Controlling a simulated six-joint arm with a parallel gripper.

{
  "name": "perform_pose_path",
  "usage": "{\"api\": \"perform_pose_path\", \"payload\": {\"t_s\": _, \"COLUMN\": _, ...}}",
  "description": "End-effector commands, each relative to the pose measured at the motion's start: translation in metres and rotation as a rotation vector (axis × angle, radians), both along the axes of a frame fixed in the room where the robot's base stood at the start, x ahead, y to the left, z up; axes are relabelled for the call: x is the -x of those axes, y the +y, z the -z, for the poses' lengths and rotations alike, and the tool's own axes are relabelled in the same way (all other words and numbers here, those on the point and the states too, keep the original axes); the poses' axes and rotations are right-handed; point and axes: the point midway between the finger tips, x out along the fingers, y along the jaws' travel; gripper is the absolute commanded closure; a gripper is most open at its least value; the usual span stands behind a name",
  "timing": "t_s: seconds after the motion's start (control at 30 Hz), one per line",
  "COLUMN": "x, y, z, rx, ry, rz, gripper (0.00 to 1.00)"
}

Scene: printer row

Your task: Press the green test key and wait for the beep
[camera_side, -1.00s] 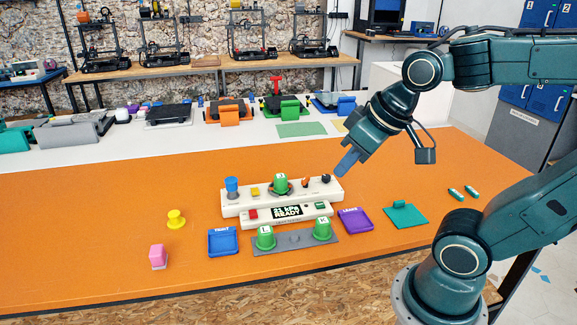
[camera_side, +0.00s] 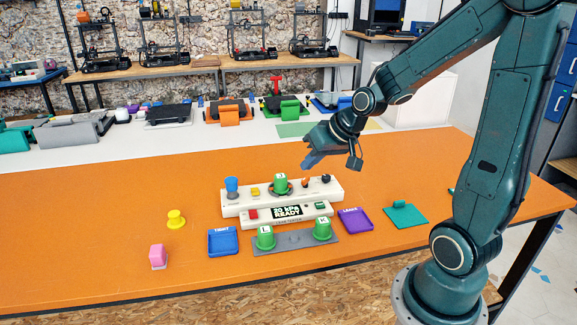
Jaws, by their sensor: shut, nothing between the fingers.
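A white leak-tester unit (camera_side: 259,217) sits on the orange table. Its front has a dark display (camera_side: 287,212) with READY on the lower line, a red key (camera_side: 251,214) at the left and a small green key (camera_side: 321,206) at the right. A green lettered cap (camera_side: 281,180) stands on the white rail (camera_side: 260,204) behind. My gripper (camera_side: 308,164) is shut and empty. It points down and left above the rail's right half, behind and above the green key, apart from everything.
Two green caps (camera_side: 265,238) (camera_side: 322,230) stand on a grey plate (camera_side: 293,238). A blue tray (camera_side: 223,242) and a purple tray (camera_side: 355,220) flank it. A blue knob (camera_side: 232,185) and an orange-and-black piece (camera_side: 306,182) rise from the rail.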

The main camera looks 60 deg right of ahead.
Motion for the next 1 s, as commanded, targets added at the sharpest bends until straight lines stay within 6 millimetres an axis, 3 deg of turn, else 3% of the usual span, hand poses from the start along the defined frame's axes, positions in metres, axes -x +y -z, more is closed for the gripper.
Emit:
{"api": "perform_pose_path", "payload": {"t_s": 0.3, "x": -0.016, "y": -0.049, "z": 0.037, "rx": -0.09, "ry": -0.062, "rz": 0.156, "gripper": 1.0}}
{"api": "perform_pose_path", "payload": {"t_s": 0.6, "x": -0.02, "y": -0.096, "z": 0.071, "rx": -0.169, "ry": -0.133, "rz": 0.317, "gripper": 1.0}}
{"api": "perform_pose_path", "payload": {"t_s": 0.8, "x": -0.018, "y": -0.117, "z": 0.086, "rx": -0.201, "ry": -0.168, "rz": 0.395, "gripper": 1.0}}
{"api": "perform_pose_path", "payload": {"t_s": 1.0, "x": -0.016, "y": -0.126, "z": 0.092, "rx": -0.211, "ry": -0.183, "rz": 0.426, "gripper": 1.0}}
